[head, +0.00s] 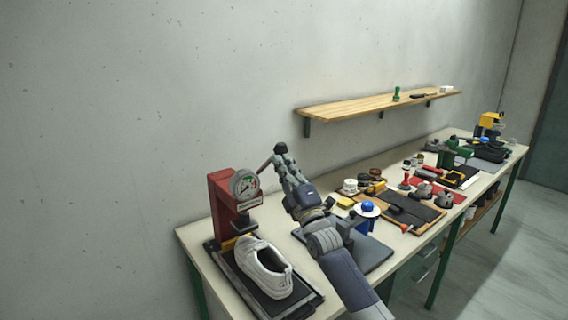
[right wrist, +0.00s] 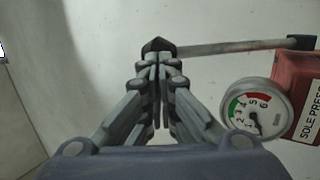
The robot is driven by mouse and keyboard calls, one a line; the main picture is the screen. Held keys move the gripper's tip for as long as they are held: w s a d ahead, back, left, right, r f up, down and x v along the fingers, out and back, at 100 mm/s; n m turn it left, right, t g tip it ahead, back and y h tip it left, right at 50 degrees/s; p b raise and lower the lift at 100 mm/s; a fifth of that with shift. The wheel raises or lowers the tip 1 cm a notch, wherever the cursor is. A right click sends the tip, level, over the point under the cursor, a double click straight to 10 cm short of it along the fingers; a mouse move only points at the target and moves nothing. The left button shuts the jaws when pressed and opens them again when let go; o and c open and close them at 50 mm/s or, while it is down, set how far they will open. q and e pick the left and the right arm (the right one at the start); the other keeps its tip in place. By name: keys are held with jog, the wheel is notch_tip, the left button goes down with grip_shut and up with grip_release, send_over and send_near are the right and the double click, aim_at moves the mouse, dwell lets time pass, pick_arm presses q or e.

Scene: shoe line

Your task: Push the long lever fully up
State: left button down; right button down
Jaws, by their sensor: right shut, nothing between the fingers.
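The long lever (head: 265,164) is a thin grey rod on the red sole press (head: 222,200). In the head view it slants up and to the right from the press to my right gripper (head: 283,157). In the right wrist view the lever (right wrist: 225,46) runs nearly level across the picture from a dark pivot at the right to a dark knob (right wrist: 158,44). My right gripper (right wrist: 158,75) is shut and empty, its fingertips at the knob; I cannot tell whether they touch. My left gripper is not in view.
A white shoe (head: 263,268) sits on the press's dark base. The press's round gauge (right wrist: 249,105) is close to the lever. Tools and mats crowd the bench to the right. A wooden wall shelf (head: 350,106) hangs above; the wall behind is bare.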

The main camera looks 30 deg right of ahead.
aim_at(280, 153)
jog(key=shift+w+r, duration=0.45)
jog(key=shift+r, duration=0.2)
jog(key=shift+w+r, duration=0.4)
jog(key=shift+r, duration=0.25)
jog(key=shift+s+r, duration=0.15)
jog(key=shift+r, duration=0.05)
jog(key=shift+f, duration=0.1)
